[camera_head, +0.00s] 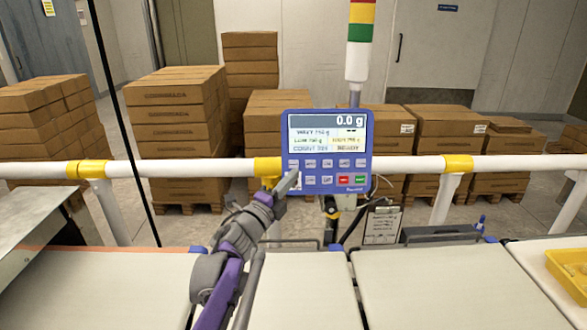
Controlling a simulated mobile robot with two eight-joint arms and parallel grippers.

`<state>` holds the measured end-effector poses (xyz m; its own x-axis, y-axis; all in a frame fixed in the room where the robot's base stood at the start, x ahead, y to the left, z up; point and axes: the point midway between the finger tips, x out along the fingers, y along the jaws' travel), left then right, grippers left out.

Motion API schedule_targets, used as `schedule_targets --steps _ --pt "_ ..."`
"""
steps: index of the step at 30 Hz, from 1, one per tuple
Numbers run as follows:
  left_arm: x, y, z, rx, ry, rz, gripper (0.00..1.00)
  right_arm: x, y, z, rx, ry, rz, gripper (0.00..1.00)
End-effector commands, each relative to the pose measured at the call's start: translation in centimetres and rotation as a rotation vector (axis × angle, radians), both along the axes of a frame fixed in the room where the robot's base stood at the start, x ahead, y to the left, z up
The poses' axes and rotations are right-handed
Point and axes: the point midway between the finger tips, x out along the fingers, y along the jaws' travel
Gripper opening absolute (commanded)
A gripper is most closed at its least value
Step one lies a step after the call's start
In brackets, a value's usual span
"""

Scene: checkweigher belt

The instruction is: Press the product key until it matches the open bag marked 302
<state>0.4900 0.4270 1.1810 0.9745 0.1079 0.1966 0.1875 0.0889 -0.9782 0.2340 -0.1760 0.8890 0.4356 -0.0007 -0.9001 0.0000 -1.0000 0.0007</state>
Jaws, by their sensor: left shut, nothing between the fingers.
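The checkweigher control panel (329,152) is a blue box mounted at the rail, with a screen (327,134) above two rows of small keys. The screen reads 0.0 g at the top, with smaller lines below that are hard to read; the bottom line seems to say READY. My left gripper (289,184) is shut and empty, its tip at the lower left keys of the panel. I cannot tell whether it touches a key. It hides part of the lower left corner. My right gripper is not in view. No open bag marked 302 shows.
A white rail (220,168) with yellow joints runs behind the belts. Pale conveyor belts (440,285) lie in front, with a yellow tray (570,272) at the right. Stacked cartons (178,130) stand behind the rail.

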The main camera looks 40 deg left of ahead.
Motion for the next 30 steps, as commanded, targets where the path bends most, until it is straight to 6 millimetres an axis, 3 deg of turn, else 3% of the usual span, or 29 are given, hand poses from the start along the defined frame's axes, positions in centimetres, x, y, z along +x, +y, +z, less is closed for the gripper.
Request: schedule_targets --steps 4,17,30 --pt "0.1 0.3 0.1 0.073 -0.007 -0.032 0.0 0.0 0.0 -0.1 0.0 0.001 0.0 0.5" --pt "0.5 0.6 0.0 0.072 -0.007 -0.035 0.0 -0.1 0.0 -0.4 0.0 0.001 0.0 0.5" --pt "4.7 4.1 -1.7 0.071 -0.007 -0.034 0.0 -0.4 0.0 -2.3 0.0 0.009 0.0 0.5"
